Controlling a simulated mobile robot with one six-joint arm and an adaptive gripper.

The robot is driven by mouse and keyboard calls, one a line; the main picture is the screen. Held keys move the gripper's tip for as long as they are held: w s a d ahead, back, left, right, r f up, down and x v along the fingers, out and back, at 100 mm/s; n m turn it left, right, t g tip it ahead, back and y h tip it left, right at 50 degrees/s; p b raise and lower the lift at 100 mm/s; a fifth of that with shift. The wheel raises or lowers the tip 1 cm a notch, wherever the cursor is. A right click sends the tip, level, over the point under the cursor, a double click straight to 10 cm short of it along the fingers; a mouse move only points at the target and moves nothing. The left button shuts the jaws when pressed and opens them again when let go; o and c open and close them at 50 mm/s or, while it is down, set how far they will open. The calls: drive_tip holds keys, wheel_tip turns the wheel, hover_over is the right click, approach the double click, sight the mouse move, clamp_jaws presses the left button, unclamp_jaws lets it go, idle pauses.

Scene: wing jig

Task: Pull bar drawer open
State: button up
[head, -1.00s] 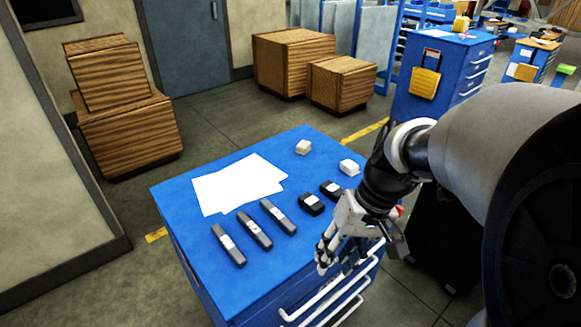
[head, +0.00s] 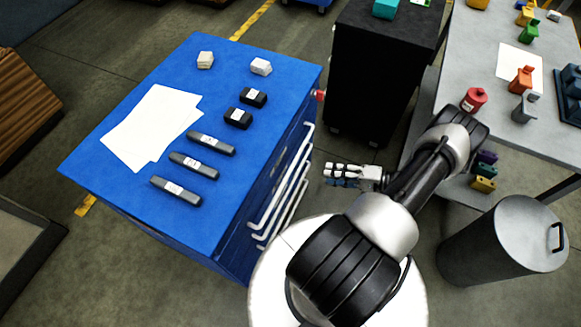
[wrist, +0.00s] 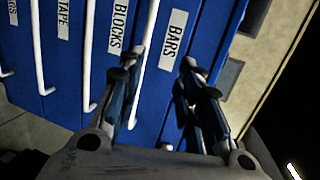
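The blue cabinet (head: 235,75) has a stack of drawers with white bar handles (head: 285,190) on its right-facing side. The drawers look shut. In the wrist view the bar drawer (wrist: 192,30) carries the label BARS (wrist: 173,40), with its long white handle (wrist: 147,60) beside the label. My gripper (wrist: 160,75) is open in front of this drawer. The handle shows between the fingers, close to the left one; I cannot tell whether they touch. In the head view my gripper (head: 328,175) is just right of the handles.
Drawers labelled BLOCKS (wrist: 118,25) and TAPE (wrist: 63,18) lie to the left in the wrist view. Papers (head: 150,125), grey bars and small blocks lie on the cabinet top. A black cabinet (head: 375,75), a grey bin (head: 500,250) and a workbench (head: 470,50) stand nearby.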

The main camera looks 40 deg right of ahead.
wheel_tip(320, 180, down, 3)
drive_tip(key=s+m+t+h, duration=0.1)
drive_tip(key=s, duration=0.1)
drive_tip(key=b, duration=0.2)
approach(291, 169)
drive_tip(key=shift+t, duration=0.3)
drive_tip(key=x, duration=0.7)
drive_tip(key=f+x, duration=0.1)
drive_tip(key=x, duration=0.2)
drive_tip(key=shift+a+f, duration=0.15)
drive_tip(key=shift+c, duration=0.6)
clamp_jaws()
